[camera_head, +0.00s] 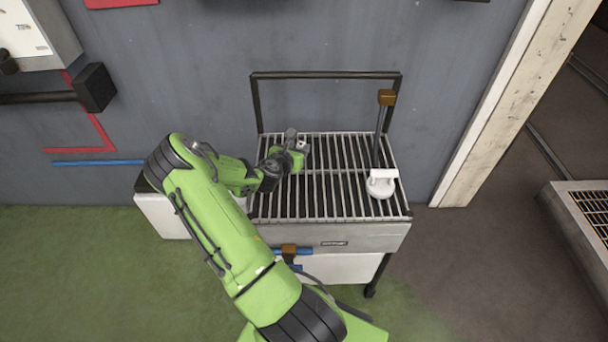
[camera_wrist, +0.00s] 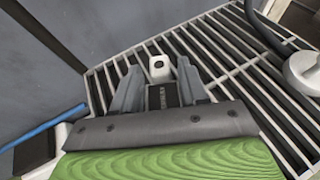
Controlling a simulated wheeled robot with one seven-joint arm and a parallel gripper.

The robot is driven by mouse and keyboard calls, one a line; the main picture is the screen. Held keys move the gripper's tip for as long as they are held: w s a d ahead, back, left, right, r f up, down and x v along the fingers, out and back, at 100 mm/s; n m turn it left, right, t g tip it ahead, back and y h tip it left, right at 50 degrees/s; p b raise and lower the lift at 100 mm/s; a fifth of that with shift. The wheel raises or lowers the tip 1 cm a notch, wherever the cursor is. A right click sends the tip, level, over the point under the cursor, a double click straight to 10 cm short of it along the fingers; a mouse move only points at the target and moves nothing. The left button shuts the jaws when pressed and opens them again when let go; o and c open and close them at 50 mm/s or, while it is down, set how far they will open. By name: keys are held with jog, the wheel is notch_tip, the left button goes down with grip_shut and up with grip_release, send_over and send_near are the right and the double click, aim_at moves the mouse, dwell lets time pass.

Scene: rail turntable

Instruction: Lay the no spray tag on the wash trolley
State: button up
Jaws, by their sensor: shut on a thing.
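The wash trolley (camera_head: 345,235) stands against the grey wall, with a slatted metal top that also shows in the wrist view (camera_wrist: 228,58). My gripper (camera_head: 297,143) is over the left rear part of the slats. In the wrist view my gripper (camera_wrist: 158,82) has its two grey fingers on either side of a small tag (camera_wrist: 159,68) with a pale end and a hole. The tag's dark lower part lies between the fingers. In the head view only a small pale bit of the tag (camera_head: 301,146) shows. I cannot tell whether it touches the slats.
A white round-headed tool (camera_head: 381,184) with a dark handle and brown block (camera_head: 387,97) is on the trolley's right side. A dark rail (camera_head: 325,75) rises at the back. The middle slats are clear. A white door post (camera_head: 495,105) stands to the right.

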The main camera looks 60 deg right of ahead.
notch_tip(320, 180, down, 9)
jog(key=b, duration=0.3)
jog(key=shift+f, duration=0.1)
jog(key=shift+w, duration=0.1)
